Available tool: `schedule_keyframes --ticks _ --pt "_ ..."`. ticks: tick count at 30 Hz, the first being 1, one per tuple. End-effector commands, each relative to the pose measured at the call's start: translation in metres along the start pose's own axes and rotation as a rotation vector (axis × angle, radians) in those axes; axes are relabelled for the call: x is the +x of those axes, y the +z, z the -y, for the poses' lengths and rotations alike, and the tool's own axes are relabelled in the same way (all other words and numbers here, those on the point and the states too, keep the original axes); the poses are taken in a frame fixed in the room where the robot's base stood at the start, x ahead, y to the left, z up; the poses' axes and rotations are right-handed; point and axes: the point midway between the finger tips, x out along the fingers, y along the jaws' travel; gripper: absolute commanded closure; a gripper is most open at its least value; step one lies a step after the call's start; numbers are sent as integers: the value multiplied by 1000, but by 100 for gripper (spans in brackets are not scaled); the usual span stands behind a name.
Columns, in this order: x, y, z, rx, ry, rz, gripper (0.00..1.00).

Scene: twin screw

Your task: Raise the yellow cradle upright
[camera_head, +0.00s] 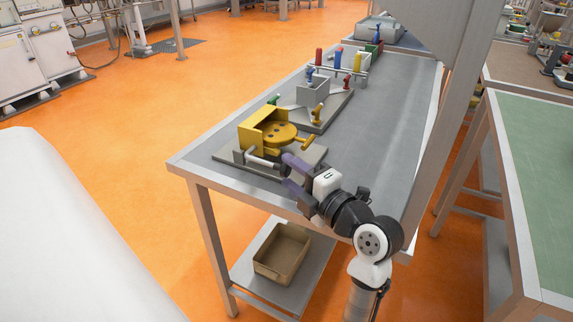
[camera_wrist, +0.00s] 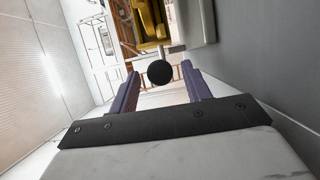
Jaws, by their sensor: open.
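The yellow cradle (camera_head: 257,136) sits on a grey base plate (camera_head: 229,154) at the near end of the table, with a round yellow disc with dark holes (camera_head: 279,132) at its side. A pale bar (camera_head: 262,162) runs from the fixture toward my gripper (camera_head: 285,169). In the wrist view, a black round knob (camera_wrist: 159,72) shows between the two purple fingertips of my gripper (camera_wrist: 160,71), with a gap on each side. The cradle (camera_wrist: 152,24) is beyond it at the top. My gripper is open; I cannot tell how deep the knob sits between the fingers.
A yellow handle (camera_head: 307,143) sticks out right of the disc. Behind stand a grey box fixture (camera_head: 312,91) and a rack of coloured handles (camera_head: 338,62). The table's (camera_head: 400,108) right side is clear. A brown bin (camera_head: 282,252) sits on the lower shelf.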

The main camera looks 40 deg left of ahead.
Motion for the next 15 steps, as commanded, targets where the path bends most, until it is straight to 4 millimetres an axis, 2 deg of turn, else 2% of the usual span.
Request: schedule_keyframes --ticks 3,6,15 --pt "15 0 -2 1 0 -2 52" --pt "21 0 -1 1 0 -1 52" --pt "23 0 0 0 0 1 53"
